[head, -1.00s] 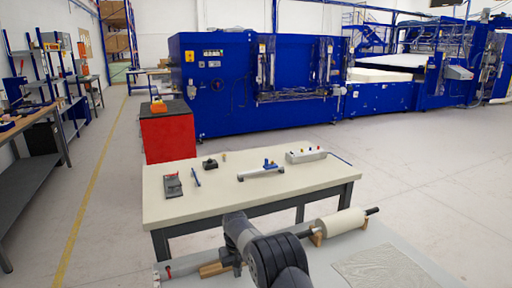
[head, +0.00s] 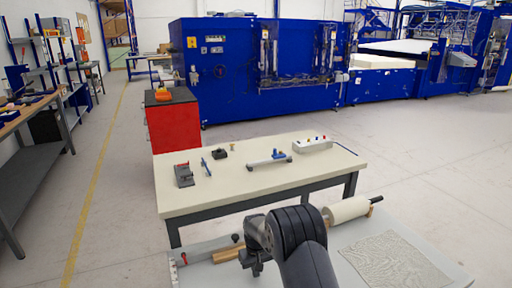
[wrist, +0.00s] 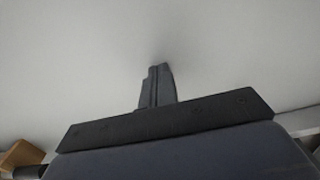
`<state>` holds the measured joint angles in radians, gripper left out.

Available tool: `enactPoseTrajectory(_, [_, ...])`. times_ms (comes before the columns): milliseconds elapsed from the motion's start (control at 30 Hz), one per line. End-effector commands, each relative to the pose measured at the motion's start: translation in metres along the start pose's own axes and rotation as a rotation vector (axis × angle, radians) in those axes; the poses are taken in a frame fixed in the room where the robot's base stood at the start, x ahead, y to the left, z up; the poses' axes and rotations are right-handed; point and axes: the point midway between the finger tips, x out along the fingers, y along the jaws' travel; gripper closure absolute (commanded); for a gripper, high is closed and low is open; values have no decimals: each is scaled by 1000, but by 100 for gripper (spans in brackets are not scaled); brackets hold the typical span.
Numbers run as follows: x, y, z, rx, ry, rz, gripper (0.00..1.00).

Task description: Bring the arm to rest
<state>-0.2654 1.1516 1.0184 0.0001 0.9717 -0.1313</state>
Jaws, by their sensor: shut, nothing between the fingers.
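My gripper (wrist: 158,75) is shut, its two dark fingers together with nothing between them, above a plain pale surface in the wrist view. In the head view my dark arm (head: 297,235) is folded at the bottom centre, over the near grey-white table (head: 350,240). A small dark part of my arm's end shows left of the thick link there; the fingertips cannot be made out.
A cream roll (head: 348,210) on a dark shaft and a textured grey sheet (head: 395,258) lie on the near table. Beyond stands a cream-topped table (head: 240,190) with small tools. A red cabinet (head: 173,125) and blue machine (head: 255,75) stand behind. Floor at right is clear.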

Motion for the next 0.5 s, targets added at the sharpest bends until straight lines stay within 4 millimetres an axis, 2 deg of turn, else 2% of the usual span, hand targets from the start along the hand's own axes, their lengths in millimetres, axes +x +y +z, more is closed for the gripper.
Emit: enactPoseTrajectory(500, [-5,1,69,2,-3,0,100])
